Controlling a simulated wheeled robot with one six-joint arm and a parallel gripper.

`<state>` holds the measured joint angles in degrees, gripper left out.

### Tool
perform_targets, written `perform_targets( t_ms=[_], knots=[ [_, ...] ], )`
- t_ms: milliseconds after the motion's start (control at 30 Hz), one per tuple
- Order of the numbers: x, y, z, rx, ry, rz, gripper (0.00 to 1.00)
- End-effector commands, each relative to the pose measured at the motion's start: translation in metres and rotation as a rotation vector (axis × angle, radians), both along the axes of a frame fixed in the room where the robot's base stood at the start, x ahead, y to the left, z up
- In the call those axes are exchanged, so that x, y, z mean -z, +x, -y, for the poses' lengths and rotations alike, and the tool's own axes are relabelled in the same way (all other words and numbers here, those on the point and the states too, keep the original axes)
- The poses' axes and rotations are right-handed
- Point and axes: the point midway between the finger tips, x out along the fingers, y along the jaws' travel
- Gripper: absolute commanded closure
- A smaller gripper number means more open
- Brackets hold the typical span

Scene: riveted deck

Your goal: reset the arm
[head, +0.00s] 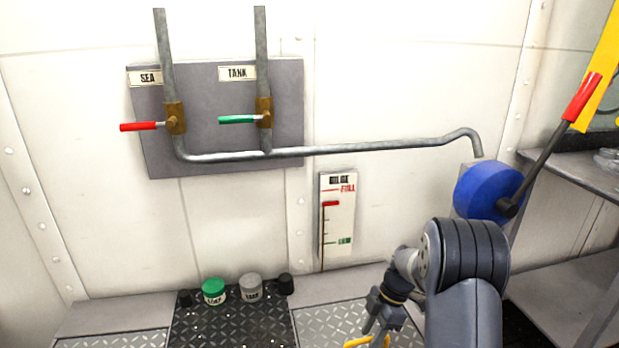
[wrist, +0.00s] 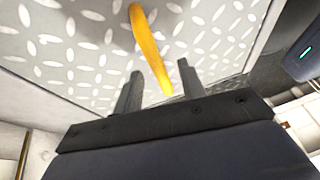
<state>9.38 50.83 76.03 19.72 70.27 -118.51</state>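My gripper (head: 377,318) is low in the head view, right of centre, above the plated floor. In the wrist view its two fingers (wrist: 158,85) stand apart with clear space on both sides of a yellow bar (wrist: 150,45). The bar appears between or just beyond them, and its distance is hard to judge. The yellow bar (head: 362,342) also shows at the bottom edge of the head view, partly cut off. I see nothing held. A dark lever with a red grip (head: 581,98) rises from a blue round housing (head: 487,190) at the right, against a yellow strip (head: 603,62).
A grey wall panel (head: 218,115) carries pipes, a red-handled SEA valve (head: 143,126) and a green-handled TANK valve (head: 238,119). A gauge (head: 337,213) hangs below. A shelf (head: 580,172) is at the right.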

Motion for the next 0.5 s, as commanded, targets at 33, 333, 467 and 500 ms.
perform_targets(
  t_ms=[33,333,467,500],
  knots=[
    [0.012,-0.002,-0.003,-0.001,0.0,-0.002,0.61],
    [0.015,-0.005,-0.01,0.001,0.0,0.002,0.61],
    [0.014,-0.006,-0.01,0.0,0.0,0.001,0.61],
    [0.015,-0.006,-0.01,0.0,0.0,0.001,0.61]
  ],
)
